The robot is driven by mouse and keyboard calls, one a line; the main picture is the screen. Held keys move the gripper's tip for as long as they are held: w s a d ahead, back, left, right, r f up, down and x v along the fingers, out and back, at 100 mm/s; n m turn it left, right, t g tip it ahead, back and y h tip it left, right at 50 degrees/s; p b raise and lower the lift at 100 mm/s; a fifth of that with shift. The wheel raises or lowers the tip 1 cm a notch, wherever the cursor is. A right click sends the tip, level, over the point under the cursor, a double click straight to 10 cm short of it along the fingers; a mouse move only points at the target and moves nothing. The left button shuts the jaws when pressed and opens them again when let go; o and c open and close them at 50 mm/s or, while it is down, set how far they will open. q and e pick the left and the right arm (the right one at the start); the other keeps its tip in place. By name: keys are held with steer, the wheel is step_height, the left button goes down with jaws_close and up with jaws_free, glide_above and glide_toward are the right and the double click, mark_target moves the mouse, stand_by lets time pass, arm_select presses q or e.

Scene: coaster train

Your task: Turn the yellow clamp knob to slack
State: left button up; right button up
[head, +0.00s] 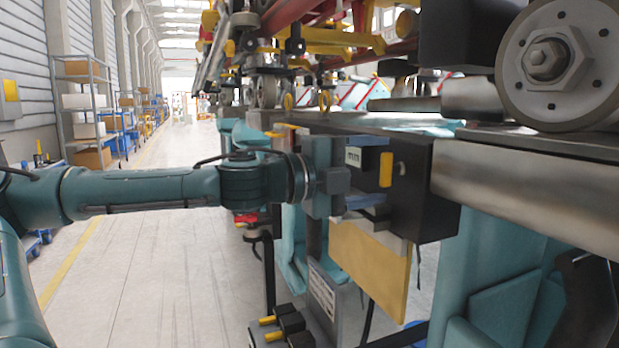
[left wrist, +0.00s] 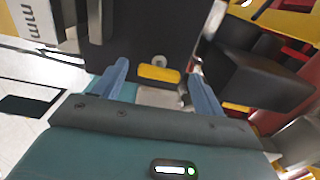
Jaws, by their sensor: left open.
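The yellow clamp knob (head: 386,169) is a small rounded bar on the face of a black box (head: 416,192). It stands upright in the head view. In the left wrist view the knob (left wrist: 160,74) lies across the picture, between and just beyond the fingertips. My left gripper (head: 378,171) is open, with its blue-grey fingers above and below the knob in the head view. In the left wrist view the open fingers (left wrist: 158,70) have a gap on both sides of the knob. Contact cannot be seen. My right gripper is not in view.
A steel rail (head: 530,190) with a large wheel (head: 562,62) above it is at the right. A tan panel (head: 370,268) hangs below the black box. Shelves (head: 85,105) stand along the left wall. The floor (head: 150,265) at the left is clear.

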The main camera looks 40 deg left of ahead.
arm_select(q)
steer(key=b+v, duration=0.4)
steer(key=v, duration=0.6)
steer(key=shift+s+b, duration=0.3)
steer(key=shift+b, duration=0.1)
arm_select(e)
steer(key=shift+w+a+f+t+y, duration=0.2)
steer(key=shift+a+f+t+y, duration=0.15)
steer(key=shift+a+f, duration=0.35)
arm_select(q)
steer(key=shift+a, duration=0.1)
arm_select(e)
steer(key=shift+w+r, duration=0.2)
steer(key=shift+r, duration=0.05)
